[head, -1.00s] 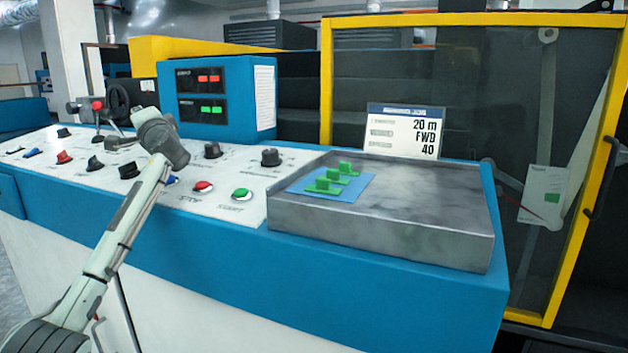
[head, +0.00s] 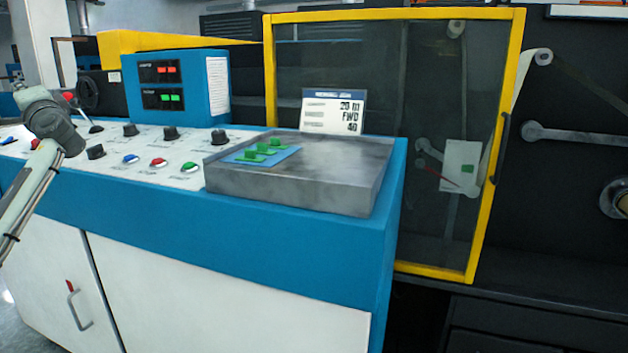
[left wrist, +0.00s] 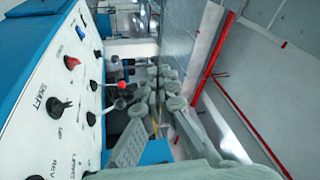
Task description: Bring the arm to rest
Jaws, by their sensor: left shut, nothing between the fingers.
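My left arm comes in at the left edge of the head view, and its left gripper (head: 40,104) is in front of the control panel's left end, partly cut by the wrist. In the left wrist view the gripper's jaws (left wrist: 166,86) are shut and empty, beside the panel's end and its levers. The sloped white control panel (head: 112,152) carries black knobs, a blue button (head: 131,159), a red button (head: 158,163) and a green button (head: 190,168). My right gripper is in neither view.
A grey metal tray (head: 330,185) on the right of the console holds a blue mat (head: 240,157) with green pieces. A job card (head: 334,110) stands behind it. A yellow-framed guard door (head: 482,190) stands to the right. A red-knobbed lever (left wrist: 120,103) is near the gripper.

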